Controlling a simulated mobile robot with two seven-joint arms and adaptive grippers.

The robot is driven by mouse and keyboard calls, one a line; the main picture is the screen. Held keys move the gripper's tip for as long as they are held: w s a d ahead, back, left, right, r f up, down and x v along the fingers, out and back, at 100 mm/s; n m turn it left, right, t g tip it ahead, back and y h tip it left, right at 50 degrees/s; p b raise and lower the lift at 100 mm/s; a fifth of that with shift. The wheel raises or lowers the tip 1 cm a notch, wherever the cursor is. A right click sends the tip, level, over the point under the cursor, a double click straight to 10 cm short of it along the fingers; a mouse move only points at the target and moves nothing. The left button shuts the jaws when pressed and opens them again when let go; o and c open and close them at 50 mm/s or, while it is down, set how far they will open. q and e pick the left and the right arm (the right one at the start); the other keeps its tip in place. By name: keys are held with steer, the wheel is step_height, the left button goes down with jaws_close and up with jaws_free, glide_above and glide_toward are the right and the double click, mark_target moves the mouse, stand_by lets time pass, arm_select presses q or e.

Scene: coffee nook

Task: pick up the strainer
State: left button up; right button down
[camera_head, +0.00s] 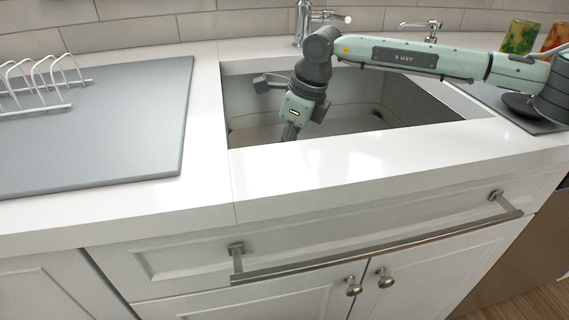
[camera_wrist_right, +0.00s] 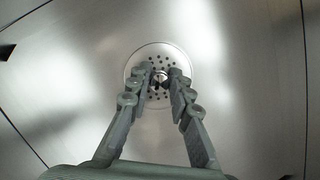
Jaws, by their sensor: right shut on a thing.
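The strainer (camera_wrist_right: 159,54) is a round metal disc with small holes and a knob at its middle, in the drain at the bottom of the sink (camera_head: 240,105). It shows in the right wrist view; in the head view the sink's front edge hides it. My right gripper (camera_head: 290,131) reaches down into the sink. In the right wrist view, the fingers of my right gripper (camera_wrist_right: 163,76) are closed in on the strainer's knob from both sides. Whether the disc is lifted from the drain, I cannot tell. My left gripper is not in view.
The faucet (camera_head: 303,22) stands behind the sink. A grey mat (camera_head: 120,135) with a white rack (camera_head: 45,82) lies on the left counter. A dark plate (camera_head: 528,105) and colored cups (camera_head: 520,37) are at the right. The front counter strip (camera_head: 350,160) is clear.

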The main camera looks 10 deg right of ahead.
steer(key=shift+s+d+f, duration=0.1)
steer(key=shift+s+f, duration=0.25)
steer(key=shift+f, duration=0.1)
steer(key=shift+r, duration=0.35)
steer(key=r, duration=0.9)
steer(key=shift+w, duration=0.2)
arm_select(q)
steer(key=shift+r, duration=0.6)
arm_select(e)
steer(key=shift+r, duration=0.3)
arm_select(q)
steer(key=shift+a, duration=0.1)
arm_select(e)
steer(key=shift+r, duration=0.1)
